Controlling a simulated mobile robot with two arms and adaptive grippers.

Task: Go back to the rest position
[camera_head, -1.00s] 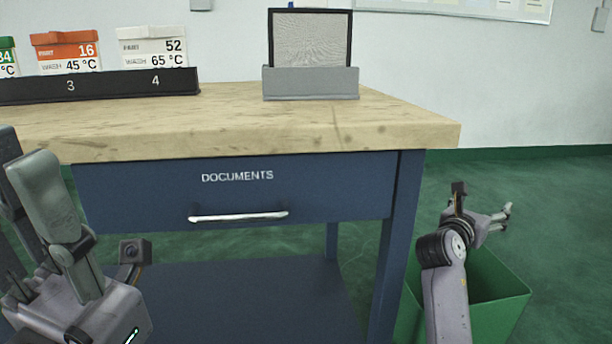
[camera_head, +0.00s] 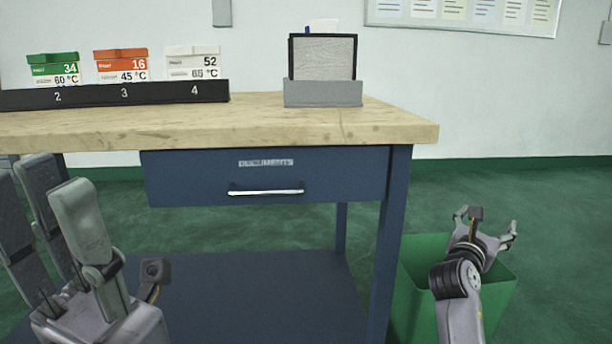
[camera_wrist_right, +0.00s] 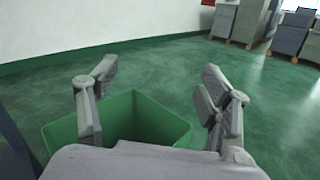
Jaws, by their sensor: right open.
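My right gripper (camera_head: 487,222) is over the green bin (camera_head: 420,290), to the right of the table. Its fingers are spread and hold nothing. In the right wrist view the fingers of the right gripper (camera_wrist_right: 157,82) stand apart, with the open green bin (camera_wrist_right: 62,145) beyond and between them. My left gripper (camera_head: 45,195) is at the lower left of the head view, in front of the table. Its grey fingers point up with gaps between them, and I see nothing held there.
The wooden table (camera_head: 300,127) has a shut blue drawer (camera_head: 265,175) marked DOCUMENTS. On top are a black rack (camera_head: 120,93) with labelled cards and a grey holder (camera_head: 322,93) with a dark-framed panel. The green floor right of the table is free beyond the bin. Grey cabinets (camera_wrist_right: 290,38) stand far off.

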